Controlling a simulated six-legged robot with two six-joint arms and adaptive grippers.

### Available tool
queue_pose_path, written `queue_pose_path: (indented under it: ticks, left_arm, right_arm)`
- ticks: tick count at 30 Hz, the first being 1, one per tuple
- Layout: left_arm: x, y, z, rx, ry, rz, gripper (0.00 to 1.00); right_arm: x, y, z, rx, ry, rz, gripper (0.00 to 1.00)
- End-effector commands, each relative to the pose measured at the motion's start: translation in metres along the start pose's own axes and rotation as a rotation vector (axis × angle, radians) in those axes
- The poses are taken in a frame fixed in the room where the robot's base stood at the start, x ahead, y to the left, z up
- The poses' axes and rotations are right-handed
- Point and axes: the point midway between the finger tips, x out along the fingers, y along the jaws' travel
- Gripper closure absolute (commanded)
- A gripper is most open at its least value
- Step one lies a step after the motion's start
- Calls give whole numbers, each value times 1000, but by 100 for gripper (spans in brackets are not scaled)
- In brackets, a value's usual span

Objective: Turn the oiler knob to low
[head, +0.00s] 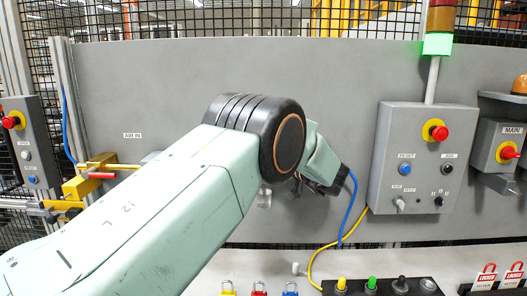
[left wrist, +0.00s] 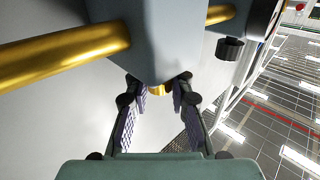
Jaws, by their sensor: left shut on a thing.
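My left gripper (left wrist: 158,90) is in the left wrist view with its two fingers on either side of a small brass-coloured piece, which looks like the oiler knob (left wrist: 158,89). This piece sits at the end of a grey block (left wrist: 165,40), likely the oiler body. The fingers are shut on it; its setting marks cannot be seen. In the head view the left gripper (head: 325,188) is partly hidden behind my wrist, and my arm hides most of the air unit. My right gripper is not in view.
Brass pipe (left wrist: 60,48) runs beside the block, and a black knob (left wrist: 230,48) is close by. In the head view, a grey control box (head: 424,160) with a red button stands to the right. A blue hose (head: 350,210) and a yellow cable (head: 325,250) hang near the gripper.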

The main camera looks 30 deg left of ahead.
Motion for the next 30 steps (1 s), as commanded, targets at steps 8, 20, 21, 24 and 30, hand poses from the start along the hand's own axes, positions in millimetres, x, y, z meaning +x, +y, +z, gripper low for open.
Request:
queue_pose_path:
  ticks: [8, 20, 21, 24, 30]
  left_arm:
    - [-2, 1, -1, 0, 3, -44, 100]
    - [-2, 1, -1, -1, 3, -50, 100]
    - [-2, 1, -1, -1, 3, -50, 100]
    - [-2, 1, -1, -1, 3, -50, 75]
    - [-1, 1, -1, -1, 2, -51, 58]
  right_arm:
    - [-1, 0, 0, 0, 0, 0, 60]
    - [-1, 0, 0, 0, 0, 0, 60]
    - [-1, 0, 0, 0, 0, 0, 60]
    - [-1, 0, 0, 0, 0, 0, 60]
    - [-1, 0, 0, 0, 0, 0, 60]
